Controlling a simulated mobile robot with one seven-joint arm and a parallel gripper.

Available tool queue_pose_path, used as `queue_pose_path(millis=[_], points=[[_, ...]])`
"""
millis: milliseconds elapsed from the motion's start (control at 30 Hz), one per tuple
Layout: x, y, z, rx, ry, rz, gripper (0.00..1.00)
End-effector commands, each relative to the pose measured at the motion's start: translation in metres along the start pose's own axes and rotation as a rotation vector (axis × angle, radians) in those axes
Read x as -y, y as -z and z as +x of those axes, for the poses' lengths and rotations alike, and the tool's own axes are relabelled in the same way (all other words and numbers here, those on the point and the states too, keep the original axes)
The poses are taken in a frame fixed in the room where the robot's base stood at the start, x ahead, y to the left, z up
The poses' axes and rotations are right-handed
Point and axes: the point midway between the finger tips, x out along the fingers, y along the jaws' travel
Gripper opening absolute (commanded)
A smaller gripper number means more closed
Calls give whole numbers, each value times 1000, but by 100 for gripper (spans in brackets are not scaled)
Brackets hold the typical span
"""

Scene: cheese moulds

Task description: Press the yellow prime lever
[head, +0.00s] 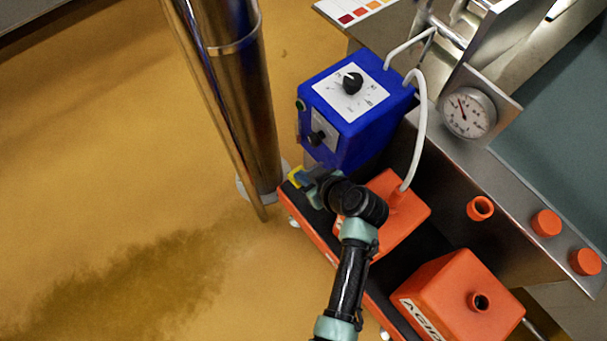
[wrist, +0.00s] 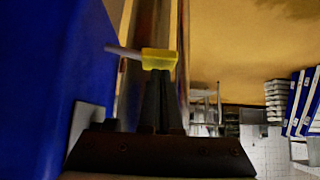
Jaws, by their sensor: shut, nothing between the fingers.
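The yellow prime lever (head: 295,176) shows as a small yellow piece below the front of the blue pump box (head: 345,138) in the head view. In the wrist view its yellow end (wrist: 160,58), on a thin grey rod, lies straight ahead of my fingertips. My gripper (head: 306,180) is shut and empty, with its tips at the lever in the head view. The closed dark fingers (wrist: 161,78) reach the yellow piece's lower edge in the wrist view. I cannot tell whether they touch. The gripper hides part of the lever in the head view.
The blue box's side (wrist: 35,85) stands close on the left in the wrist view. An orange canister (head: 458,297) stands on the dark-topped cart to the right. A steel column (head: 240,90) stands behind.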

Motion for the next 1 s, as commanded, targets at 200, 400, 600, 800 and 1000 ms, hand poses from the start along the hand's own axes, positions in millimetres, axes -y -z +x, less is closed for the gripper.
queue_pose_path(millis=[200,400,600,800,1000], points=[[0,0,1,-1,-1,-1,0],[0,-1,1,-1,-3,-4,0],[3,-4,4,-1,-33,-35,0],[4,-6,6,0,-53,-56,0],[8,-10,10,0,-95,-99,0]])
